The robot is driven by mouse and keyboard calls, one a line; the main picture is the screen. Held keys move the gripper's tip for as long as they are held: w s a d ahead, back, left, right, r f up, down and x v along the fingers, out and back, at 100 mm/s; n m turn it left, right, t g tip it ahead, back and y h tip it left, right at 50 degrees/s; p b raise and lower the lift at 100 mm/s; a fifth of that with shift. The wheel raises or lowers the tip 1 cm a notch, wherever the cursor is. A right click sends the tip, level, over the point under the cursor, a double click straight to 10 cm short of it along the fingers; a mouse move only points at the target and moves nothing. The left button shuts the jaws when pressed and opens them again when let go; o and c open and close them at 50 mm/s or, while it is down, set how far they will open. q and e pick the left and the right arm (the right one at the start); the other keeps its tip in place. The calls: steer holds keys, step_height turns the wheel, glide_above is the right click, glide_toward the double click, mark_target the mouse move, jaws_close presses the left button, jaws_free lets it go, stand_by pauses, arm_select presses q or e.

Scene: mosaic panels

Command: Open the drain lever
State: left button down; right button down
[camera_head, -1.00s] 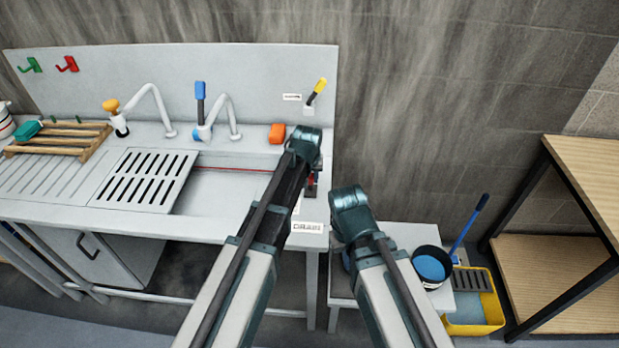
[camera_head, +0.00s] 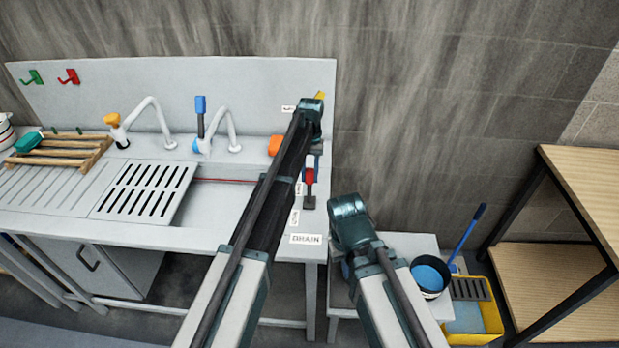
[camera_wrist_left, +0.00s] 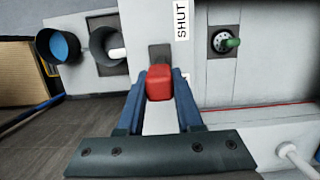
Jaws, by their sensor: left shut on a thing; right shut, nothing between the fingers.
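The drain lever (camera_head: 309,178), with a red grip and a dark base, stands on the right end of the sink counter, behind the DRAIN label (camera_head: 307,239). My left gripper (camera_head: 316,148) is over the lever, its fingers largely hidden by the arm in the head view. In the left wrist view, my left gripper (camera_wrist_left: 160,75) is shut on the red grip (camera_wrist_left: 159,84), one finger on each side. A SHUT label (camera_wrist_left: 182,20) lies beside the lever's dark base. My right gripper (camera_head: 348,266) is shut and empty, low to the right of the counter, mostly hidden by its own wrist.
An orange block (camera_head: 275,146) and two white taps are at the back of the sink. A slatted drain board (camera_head: 143,191) covers part of the basin. A low stand (camera_head: 418,243) with a dark bucket (camera_head: 430,275), a yellow tub (camera_head: 480,320) and wooden shelves (camera_head: 555,280) are right.

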stand_by(0.4)
arm_select(q)
steer(key=c, duration=0.6)
jaws_free()
steer(key=shift+o, duration=0.2)
steer(key=shift+w, duration=0.1)
steer(key=p+v, duration=1.3)
steer(key=shift+w+r, duration=0.2)
steer(key=shift+r, duration=0.15)
